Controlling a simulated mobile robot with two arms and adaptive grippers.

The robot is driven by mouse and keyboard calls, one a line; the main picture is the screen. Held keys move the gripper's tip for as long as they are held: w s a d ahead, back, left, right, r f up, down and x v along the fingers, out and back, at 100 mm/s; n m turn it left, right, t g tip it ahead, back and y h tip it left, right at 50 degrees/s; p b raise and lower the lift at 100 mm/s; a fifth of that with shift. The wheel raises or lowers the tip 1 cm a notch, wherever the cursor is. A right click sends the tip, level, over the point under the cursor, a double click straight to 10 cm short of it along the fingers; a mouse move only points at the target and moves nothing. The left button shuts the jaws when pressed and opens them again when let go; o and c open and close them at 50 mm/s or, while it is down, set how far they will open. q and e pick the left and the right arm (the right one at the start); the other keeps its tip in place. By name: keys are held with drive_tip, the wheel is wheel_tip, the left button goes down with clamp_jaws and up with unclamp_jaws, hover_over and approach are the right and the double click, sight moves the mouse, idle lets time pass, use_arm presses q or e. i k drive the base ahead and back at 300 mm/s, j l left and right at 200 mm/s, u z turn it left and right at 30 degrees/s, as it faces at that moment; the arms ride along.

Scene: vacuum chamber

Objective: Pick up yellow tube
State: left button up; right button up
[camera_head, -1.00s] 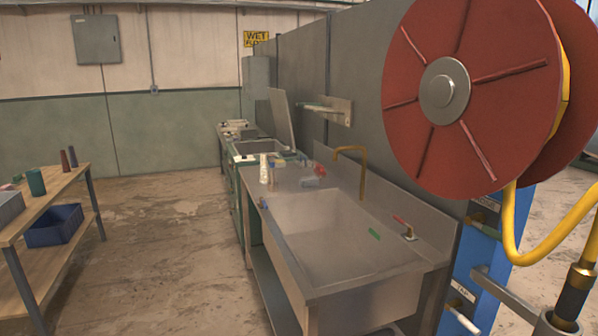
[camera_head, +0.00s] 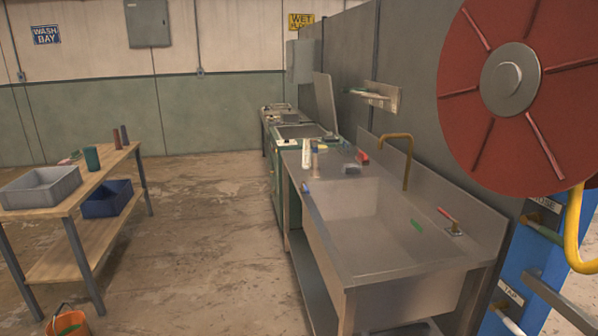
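A yellow hose (camera_head: 576,235) hangs below the red reel at the right edge, and only a short curved piece of it shows. A thin, bent yellow-brown tube (camera_head: 407,160) stands upright as a spout at the back of the metal sink (camera_head: 400,268). I cannot tell which of these is the yellow tube. Neither of my grippers is in view.
A large red reel (camera_head: 560,75) and a blue post (camera_head: 520,260) stand at the right. A wooden table (camera_head: 128,160) with a grey bin (camera_head: 40,190) is at the left, with an orange bucket (camera_head: 72,322) in front. The floor between table and sink is clear.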

sight(306, 163)
drive_tip(key=i+j+u, duration=0.25)
drive_tip(key=i, duration=0.6)
drive_tip(key=i+u, duration=0.3)
drive_tip(key=i, duration=0.55)
drive_tip(key=i+z, duration=0.15)
drive_tip(key=i, duration=0.35)
drive_tip(key=i+j+z, duration=0.2)
drive_tip(key=i, duration=0.3)
drive_tip(key=i+j+z, duration=0.15)
drive_tip(key=i, duration=0.35)
drive_tip(key=i+j+z, duration=0.2)
drive_tip(key=i, duration=0.25)
